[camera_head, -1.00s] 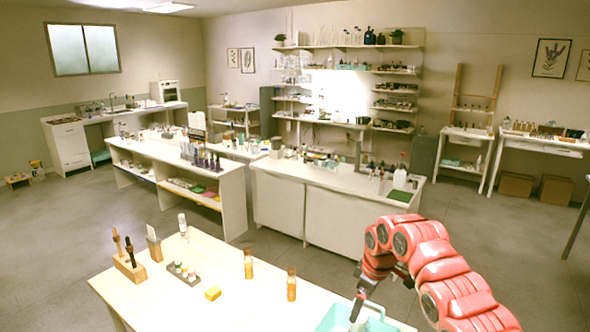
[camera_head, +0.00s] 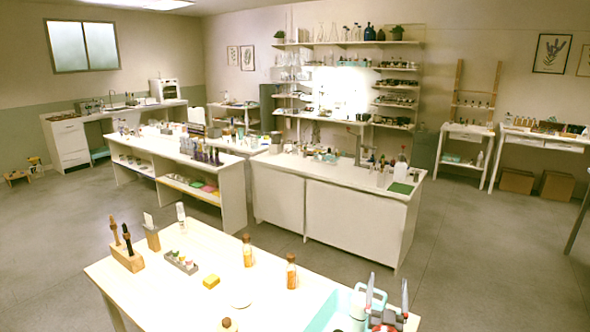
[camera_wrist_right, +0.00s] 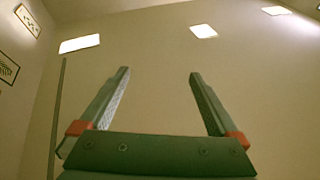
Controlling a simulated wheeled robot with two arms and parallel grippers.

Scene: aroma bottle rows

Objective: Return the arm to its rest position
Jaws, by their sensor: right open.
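My right gripper (camera_head: 387,298) stands at the bottom right of the head view, in front of the near table's right end, its two fingers pointing up and apart. In the right wrist view the gripper (camera_wrist_right: 160,88) is open with nothing between its fingers; wall and ceiling lights show beyond it. Most of my right arm is out of the head view. My left gripper is not in view.
The near table (camera_head: 165,300) holds two amber bottles (camera_head: 291,272), a yellow block (camera_head: 211,281), a small rack (camera_head: 181,262) and a wooden tool holder (camera_head: 127,258). A teal tray (camera_head: 322,318) sits at its right end, close to my right gripper. Grey floor (camera_head: 470,255) lies open beyond.

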